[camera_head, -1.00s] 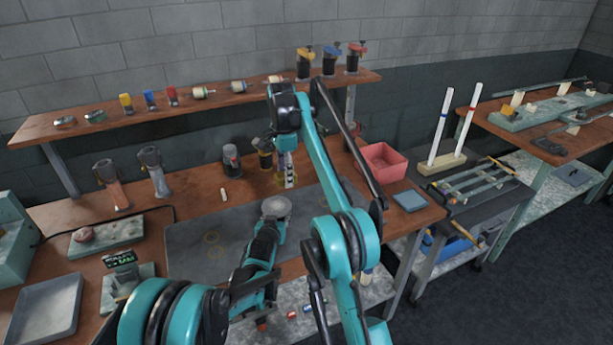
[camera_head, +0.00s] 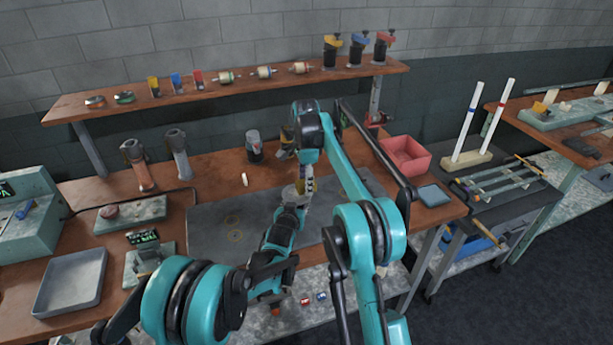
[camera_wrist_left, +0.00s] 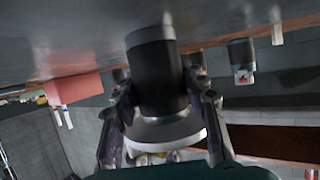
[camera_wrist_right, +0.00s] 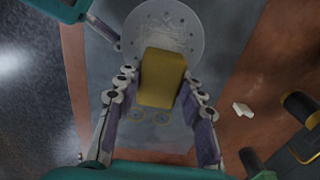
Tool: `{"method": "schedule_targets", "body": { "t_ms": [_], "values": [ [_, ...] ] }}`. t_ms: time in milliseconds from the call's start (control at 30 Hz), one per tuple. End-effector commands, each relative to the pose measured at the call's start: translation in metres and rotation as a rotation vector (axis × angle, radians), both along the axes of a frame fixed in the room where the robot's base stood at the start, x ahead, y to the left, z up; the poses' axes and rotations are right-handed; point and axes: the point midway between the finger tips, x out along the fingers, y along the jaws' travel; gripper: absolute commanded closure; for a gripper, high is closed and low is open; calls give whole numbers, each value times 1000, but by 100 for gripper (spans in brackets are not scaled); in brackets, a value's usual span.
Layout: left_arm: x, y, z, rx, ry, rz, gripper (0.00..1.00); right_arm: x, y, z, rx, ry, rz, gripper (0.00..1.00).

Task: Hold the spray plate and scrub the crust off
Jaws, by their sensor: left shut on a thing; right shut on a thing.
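The spray plate is a pale round disc (camera_wrist_right: 160,22) with small holes and whitish crust marks, facing up in the right wrist view. In the left wrist view its pale rim (camera_wrist_left: 165,132) sits on a black cylindrical body (camera_wrist_left: 158,75). My left gripper (camera_wrist_left: 160,98) is shut around that body, above the mat. My right gripper (camera_wrist_right: 160,80) is shut on a yellow-brown block (camera_wrist_right: 161,75). The block overlaps the plate's near edge; I cannot tell whether they touch. In the head view my right gripper (camera_head: 306,182) is just over the plate (camera_head: 290,192), which is partly hidden.
A dark mat (camera_head: 210,250) covers the bench middle, with free room on its left. A small white piece (camera_head: 245,180) and a dark canister (camera_head: 254,147) stand behind. A red bin (camera_head: 406,157) is at right, a grey tray (camera_head: 70,283) at front left.

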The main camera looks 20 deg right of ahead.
Motion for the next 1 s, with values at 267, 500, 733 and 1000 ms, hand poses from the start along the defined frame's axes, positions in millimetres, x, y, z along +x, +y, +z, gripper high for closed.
{"method": "schedule_targets", "body": {
  "t_ms": [267,500,733,1000],
  "values": [
    [0,0,0,0,0,0,97,-3,28,-1,1,0,4,89],
    [0,0,0,0,0,0,97,-6,50,-1,2,0,5,89],
    [0,-1,0,0,0,-1,97,-8,65,-1,2,0,2,89],
    [0,0,0,0,0,0,97,-4,38,-1,1,0,0,89]
  ]
}}
